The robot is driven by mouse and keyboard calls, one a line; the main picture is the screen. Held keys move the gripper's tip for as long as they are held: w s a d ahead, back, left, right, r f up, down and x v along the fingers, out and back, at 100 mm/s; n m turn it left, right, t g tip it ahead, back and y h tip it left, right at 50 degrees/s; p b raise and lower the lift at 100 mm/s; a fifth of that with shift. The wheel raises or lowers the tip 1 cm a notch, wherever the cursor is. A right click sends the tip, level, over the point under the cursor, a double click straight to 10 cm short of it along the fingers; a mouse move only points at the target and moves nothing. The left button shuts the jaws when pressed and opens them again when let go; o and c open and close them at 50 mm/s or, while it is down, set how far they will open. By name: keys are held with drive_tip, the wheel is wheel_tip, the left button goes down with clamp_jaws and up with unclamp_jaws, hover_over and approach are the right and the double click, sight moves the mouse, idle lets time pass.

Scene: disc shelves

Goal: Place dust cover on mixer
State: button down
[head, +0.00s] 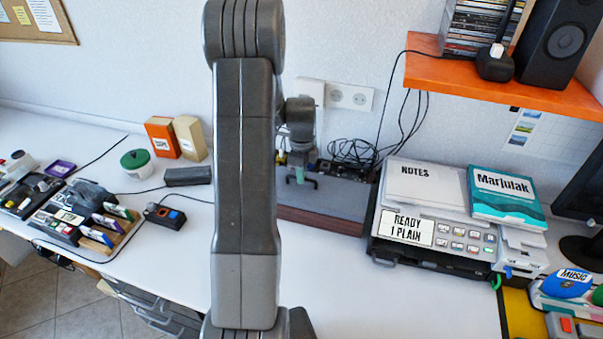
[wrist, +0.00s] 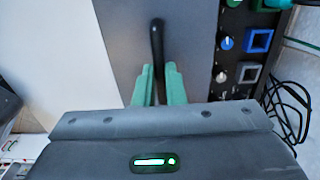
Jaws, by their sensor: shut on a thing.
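The dust cover is a flat grey panel (head: 345,197) with a dark bar handle (wrist: 156,45). My gripper (head: 299,177) has its green fingers shut on this handle, and they also show in the wrist view (wrist: 158,84). The mixer (wrist: 237,60), with blue and pale knobs and square buttons, shows along the right edge of the cover in the wrist view. In the head view a brown wooden front (head: 320,219) shows below the grey panel. Most of the mixer is hidden under or behind the cover. I cannot tell whether the cover rests on it or hangs just above.
A printer-like device (head: 432,232) with notes and a book (head: 503,194) stands close on the right. Black cables (head: 352,152) lie behind. An orange shelf (head: 500,84) overhangs at the upper right. A dark case (head: 188,176) and small boxes stand left. White desk in front is clear.

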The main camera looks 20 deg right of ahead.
drive_tip(key=c, duration=1.5)
unclamp_jaws()
wheel_tip(320, 180, up, 12)
wheel_tip(320, 180, down, 12)
drive_tip(key=shift+r, duration=1.85)
